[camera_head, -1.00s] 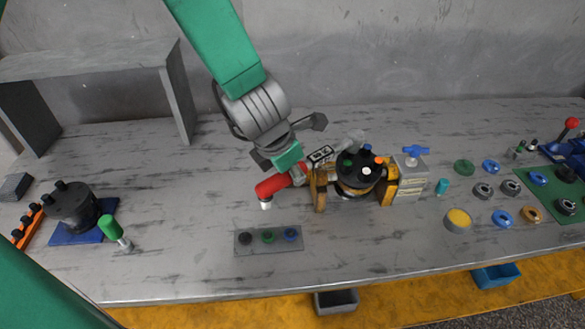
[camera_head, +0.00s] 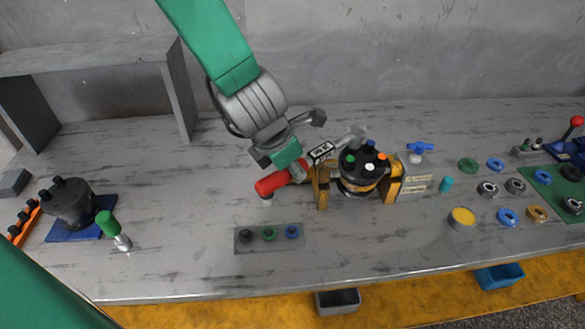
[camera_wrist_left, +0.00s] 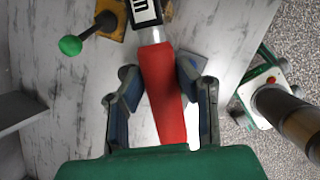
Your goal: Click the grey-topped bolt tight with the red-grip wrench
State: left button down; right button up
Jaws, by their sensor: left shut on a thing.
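The red-grip wrench (camera_head: 275,182) has a small black-and-white display panel (camera_head: 321,152) and a grey head (camera_head: 353,135). My left gripper (camera_head: 290,165) is shut around the red handle, which lies between both fingers in the wrist view (camera_wrist_left: 164,90). The wrench head is at the back left of the black motor (camera_head: 362,177), near its top edge. Bolts with green (camera_head: 350,160), blue (camera_head: 370,144), white (camera_head: 368,169) and orange (camera_head: 382,156) tops stand on the motor. I cannot pick out a grey-topped bolt; the wrench head may hide it. My right gripper is out of view.
A yellow clamp (camera_head: 322,187) and a grey block with a blue handle (camera_head: 416,178) flank the motor. A grey plate (camera_head: 270,247) lies in front. A second black motor (camera_head: 70,204) and a green-handled tool (camera_head: 109,223) are left. Rings lie at right.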

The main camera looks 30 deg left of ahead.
pick_arm(q)
jog(key=shift+w+a, duration=0.1)
jog(key=shift+a, duration=0.15)
dwell(0.5)
jog(key=shift+w+f, duration=0.1)
jog(key=shift+f, duration=0.35)
jog(key=shift+s+f+b, duration=0.2)
jog(key=shift+f+b, duration=0.05)
jog(key=shift+b, duration=0.1)
jog(key=shift+a, duration=0.1)
jog(key=shift+w+a+r+m+h+p, duration=0.15)
jog(key=shift+w+a+m+p, duration=0.4)
jog(key=shift+p, duration=0.4)
jog(key=shift+w+a+r+m+h+p, duration=0.15)
jog(key=shift+w+a+m+p, duration=0.15)
jog(key=shift+a+m+p, duration=0.5)
jog(key=shift+a+f, duration=0.1)
jog(key=shift+f, duration=0.05)
jog(key=w+a+m+p, duration=0.1)
jog(key=p, duration=0.1)
jog(key=w+a+m+p, duration=0.1)
jog(key=p, duration=0.1)
jog(key=shift+w+a+r+g+h, duration=0.25)
jog(key=shift+a+r+g+h, duration=0.05)
jog(key=shift+a+r+g, duration=0.1)
dwell(0.4)
